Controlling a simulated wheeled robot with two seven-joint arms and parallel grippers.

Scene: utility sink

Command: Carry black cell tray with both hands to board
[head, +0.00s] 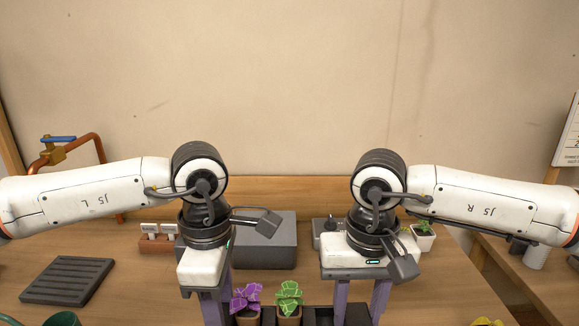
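The black cell tray (325,315) is at the bottom middle of the head view, cut off by the lower edge. A purple plant (246,297) and a green plant (289,293) stand in pots in its left and middle part; cells farther right look empty. My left gripper (214,312) points down at the tray's left end; its fingers overlap in view and the tips are cut off. My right gripper (360,308) points down at the tray's right end, its two fingers apart, one on each side of the end wall. Contact cannot be seen. A dark slatted board (68,281) lies on the table at left.
A grey box (270,245) stands behind the tray, partly hidden by my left gripper. A labelled brown block (157,243), a small potted plant (423,236) and copper piping (98,150) are farther back. A green round item (62,319) is at the lower left.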

